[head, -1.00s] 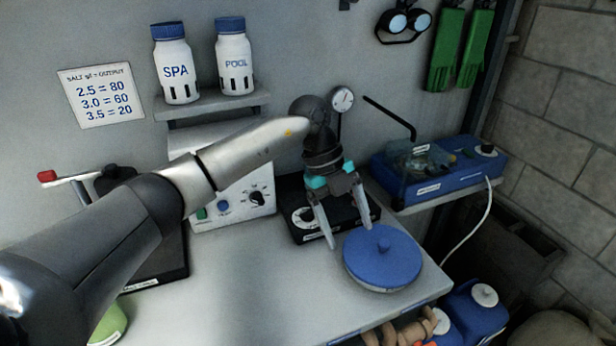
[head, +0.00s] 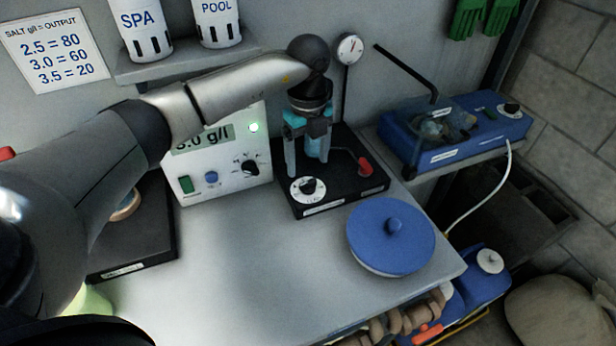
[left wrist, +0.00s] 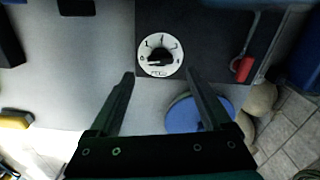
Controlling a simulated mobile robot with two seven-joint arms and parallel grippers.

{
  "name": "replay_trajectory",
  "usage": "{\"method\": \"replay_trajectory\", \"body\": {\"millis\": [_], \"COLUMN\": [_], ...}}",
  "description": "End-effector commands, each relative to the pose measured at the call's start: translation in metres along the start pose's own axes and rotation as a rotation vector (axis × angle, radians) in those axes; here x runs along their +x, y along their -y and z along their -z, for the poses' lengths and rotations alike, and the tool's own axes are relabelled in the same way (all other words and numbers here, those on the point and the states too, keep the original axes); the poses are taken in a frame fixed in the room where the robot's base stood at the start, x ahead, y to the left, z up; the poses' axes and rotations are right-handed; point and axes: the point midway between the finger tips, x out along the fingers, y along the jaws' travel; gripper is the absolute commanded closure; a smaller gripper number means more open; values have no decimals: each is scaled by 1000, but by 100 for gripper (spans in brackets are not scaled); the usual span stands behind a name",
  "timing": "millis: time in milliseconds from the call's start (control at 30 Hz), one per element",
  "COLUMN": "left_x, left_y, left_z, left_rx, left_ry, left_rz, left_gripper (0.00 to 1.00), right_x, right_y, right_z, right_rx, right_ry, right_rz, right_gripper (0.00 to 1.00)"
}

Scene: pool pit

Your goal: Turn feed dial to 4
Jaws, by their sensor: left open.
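The feed dial (head: 308,188) is a white disc with a black knob, on the front left of a black base unit (head: 340,200). In the left wrist view, the feed dial (left wrist: 158,55) shows numbers around its rim, and its knob seems to point left, near 0. My left gripper (head: 308,165) is open and points down, above and just behind the dial in the head view. In the left wrist view, the fingertips (left wrist: 158,74) are apart, with the dial just beyond the gap. Nothing is between them. My right gripper is not in view.
A red-handled lever (head: 365,165) and a gauge (head: 349,48) are on or by the black unit. A blue lid (head: 390,235) lies close in front. A white control box (head: 225,165) stands left, a blue device (head: 460,125) right. The middle bench (head: 240,260) is clear.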

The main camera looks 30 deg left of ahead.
Motion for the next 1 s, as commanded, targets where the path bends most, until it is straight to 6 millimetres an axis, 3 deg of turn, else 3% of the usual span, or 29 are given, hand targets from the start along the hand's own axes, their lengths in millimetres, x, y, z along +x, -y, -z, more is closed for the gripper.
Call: {"method": "replay_trajectory", "body": {"millis": [100, 300, 700, 1000], "left_x": [26, 51, 60, 60], "left_y": [0, 0, 0, 0], "left_z": [1, 0, 0, 0], "left_rx": [-1, 0, 0, 0], "left_ry": [-3, -2, 0, 0], "left_rz": [-2, 0, 1, 1], "left_gripper": [18, 18, 18, 49], "right_x": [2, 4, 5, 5], "right_y": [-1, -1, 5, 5], "right_z": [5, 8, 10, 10], "right_rx": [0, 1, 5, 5], "right_ry": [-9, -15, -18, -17], "right_rz": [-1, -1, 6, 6], "right_gripper": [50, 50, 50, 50]}}
